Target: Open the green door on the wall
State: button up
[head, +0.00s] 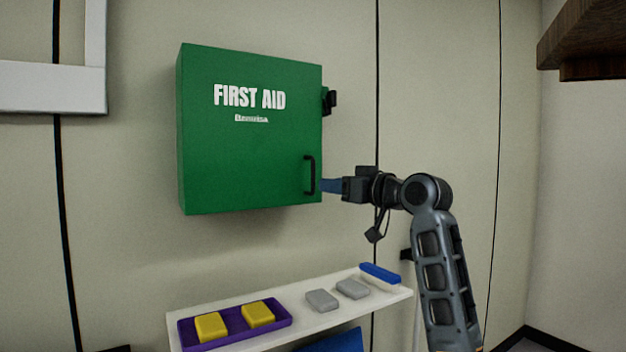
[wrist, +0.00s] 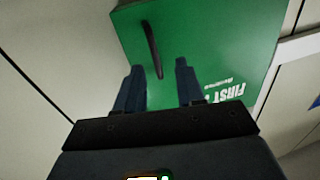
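The green door (head: 245,150) is the front of a green first aid box on the wall, with white "FIRST AID" lettering. It looks shut. A black bar handle (head: 309,175) stands upright near its lower right edge. My gripper (head: 326,185) is just right of the handle, close to the door's right edge. In the wrist view, the green door (wrist: 215,40) fills the upper middle. The two blue fingers of my gripper (wrist: 160,65) are apart, and the handle (wrist: 152,45) shows between and beyond them. I cannot tell whether a finger touches it.
A black latch-like part (head: 329,101) sits on the box's right side. Below is a white shelf (head: 335,318) with a purple tray (head: 240,331) of yellow blocks, grey blocks (head: 322,300) and a blue item (head: 380,273).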

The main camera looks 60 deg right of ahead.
jog(key=w+d+r+p, duration=0.1)
jog(key=w+d, duration=0.2)
jog(key=w, duration=0.3)
jog(key=shift+w+d+r, duration=0.25)
jog(key=shift+w+r, duration=0.05)
jog(key=shift+r, duration=0.05)
jog(key=shift+c, duration=0.5)
grip_shut()
